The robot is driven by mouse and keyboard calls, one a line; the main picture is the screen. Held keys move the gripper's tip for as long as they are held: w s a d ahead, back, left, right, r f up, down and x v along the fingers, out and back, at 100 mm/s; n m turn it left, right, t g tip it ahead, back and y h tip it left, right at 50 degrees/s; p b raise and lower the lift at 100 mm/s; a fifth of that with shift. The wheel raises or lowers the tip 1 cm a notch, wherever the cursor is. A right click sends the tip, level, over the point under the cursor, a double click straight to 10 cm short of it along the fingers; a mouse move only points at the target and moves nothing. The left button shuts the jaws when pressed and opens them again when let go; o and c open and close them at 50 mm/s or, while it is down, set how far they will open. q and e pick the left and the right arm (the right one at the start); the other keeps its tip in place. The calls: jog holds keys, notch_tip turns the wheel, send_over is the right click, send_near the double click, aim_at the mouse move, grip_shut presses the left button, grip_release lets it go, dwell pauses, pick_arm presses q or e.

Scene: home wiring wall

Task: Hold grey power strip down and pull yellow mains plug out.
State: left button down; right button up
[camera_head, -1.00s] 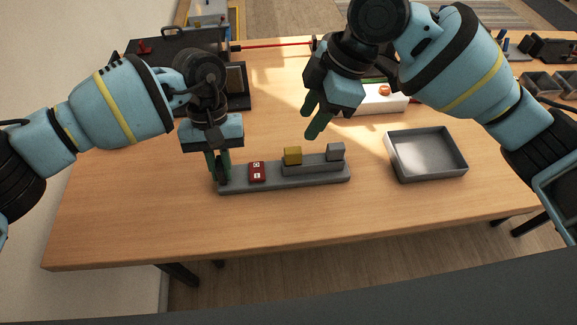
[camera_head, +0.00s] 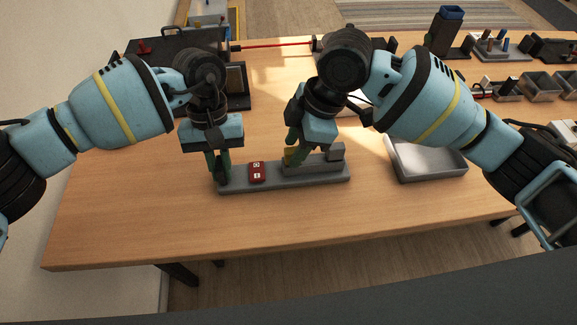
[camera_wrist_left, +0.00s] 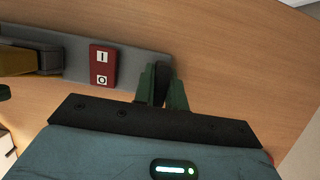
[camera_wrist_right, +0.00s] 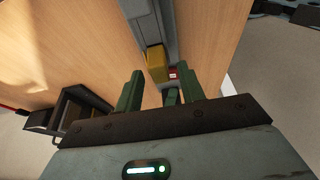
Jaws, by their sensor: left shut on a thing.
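The grey power strip (camera_head: 290,179) lies on the table with a raised socket block toward its right end. My left gripper (camera_head: 220,170) is shut at the strip's left end; the left wrist view shows its fingers around a dark part at that end (camera_wrist_left: 161,84). The yellow mains plug (camera_head: 290,152) is on the raised block, partly hidden by my right gripper (camera_head: 294,143) in the head view. In the right wrist view the right fingers are apart, with the yellow plug (camera_wrist_right: 157,63) just beyond the tips, between them in the picture.
A red switch (camera_head: 257,172) is on the strip between the left gripper and the plug. A grey tray (camera_head: 428,170) stands to the right. The table in front of the strip is clear.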

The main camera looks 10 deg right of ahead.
jog(key=shift+a+f, duration=0.25)
jog(key=shift+f, duration=0.45)
jog(key=shift+c, duration=0.5)
grip_shut()
jog(key=shift+r, duration=0.15)
dwell(0.6)
jog(key=shift+r, duration=2.55)
jog(key=shift+r, duration=0.1)
jog(key=shift+r, duration=2.45)
